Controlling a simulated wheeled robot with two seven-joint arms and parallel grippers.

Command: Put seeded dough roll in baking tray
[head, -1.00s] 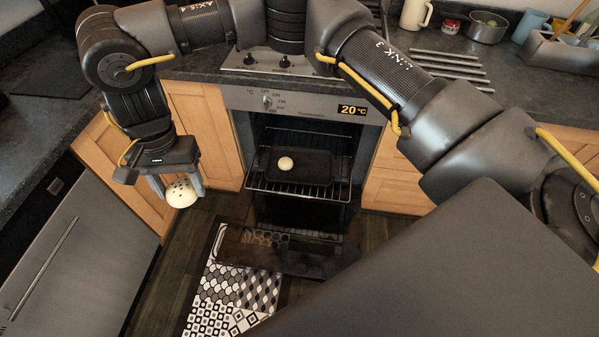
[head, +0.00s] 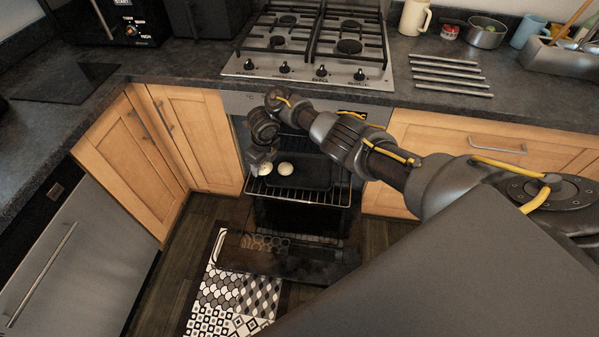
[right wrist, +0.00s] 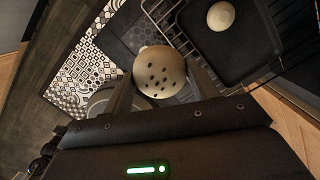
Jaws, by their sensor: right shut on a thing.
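The seeded dough roll (right wrist: 159,70) is pale with dark seeds. In the right wrist view it sits between the two fingers of my right gripper (right wrist: 162,84), which is shut on it. In the head view the right gripper (head: 261,163) holds the roll (head: 264,170) at the left side of the open oven, close to the tray's left edge. The dark baking tray (head: 313,172) lies on the oven rack, and also shows in the right wrist view (right wrist: 222,55), to the right of the held roll. My left gripper is not in view.
A plain dough roll (head: 287,168) sits on the tray's left part; the tray's right part is bare. The wire rack (head: 300,195) sticks out of the oven above the lowered oven door (head: 290,255). Wooden cabinets (head: 203,140) flank the oven.

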